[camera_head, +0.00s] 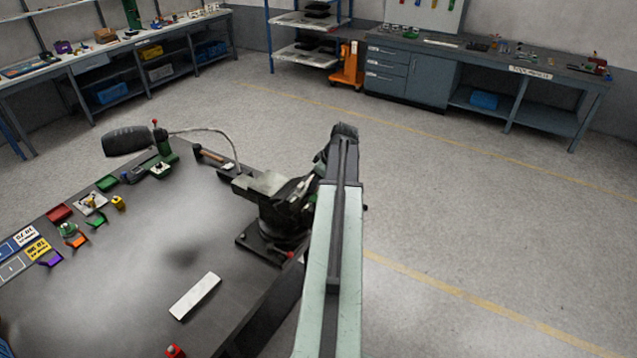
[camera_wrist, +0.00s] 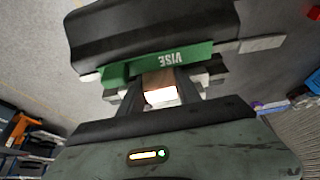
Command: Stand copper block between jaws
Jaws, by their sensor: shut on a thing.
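The vise (camera_head: 262,190) is dark with pale jaws and stands at the right edge of the workbench. In the wrist view the vise (camera_wrist: 150,30) fills the top, with a green strip lettered VISE upside down. My gripper (camera_wrist: 161,84) is shut on the copper block (camera_wrist: 159,80), whose near end looks bright. The block is at the lower edge of the green strip, by the pale jaw pieces. I cannot tell whether it stands on or touches the vise. In the head view my arm and the vise hide the block and fingertips.
The dark workbench (camera_head: 130,290) carries a pale bar (camera_head: 195,296), a red piece (camera_head: 174,351) and several small coloured parts at left. Open floor lies right.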

